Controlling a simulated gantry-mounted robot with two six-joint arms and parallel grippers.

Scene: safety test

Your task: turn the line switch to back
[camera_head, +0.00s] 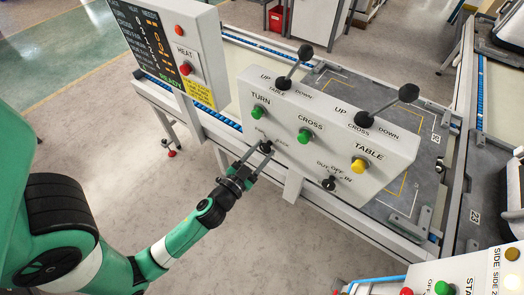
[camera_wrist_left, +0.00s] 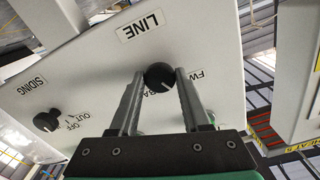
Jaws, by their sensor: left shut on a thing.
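The line switch is a small black round knob (camera_head: 266,147) on the lower left of the white control panel (camera_head: 232,105). In the left wrist view the knob (camera_wrist_left: 158,77) sits under the LINE label (camera_wrist_left: 141,27), with partly hidden FW and BA lettering beside it. A small light mark shows on the knob's lower right. My left gripper (camera_head: 258,157) reaches up from below. Its fingers (camera_wrist_left: 157,85) stand on either side of the knob, shut on it. The gripper hides part of the lettering. My right gripper is in neither view.
A second black knob (camera_head: 329,183) with OUT, OFF and IN marks is at the panel's lower right. TURN (camera_head: 258,112) and CROSS (camera_head: 305,135) green buttons, a yellow TABLE button (camera_head: 358,165) and two ball-topped levers are above. A HEAT box (camera_head: 187,60) stands at left.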

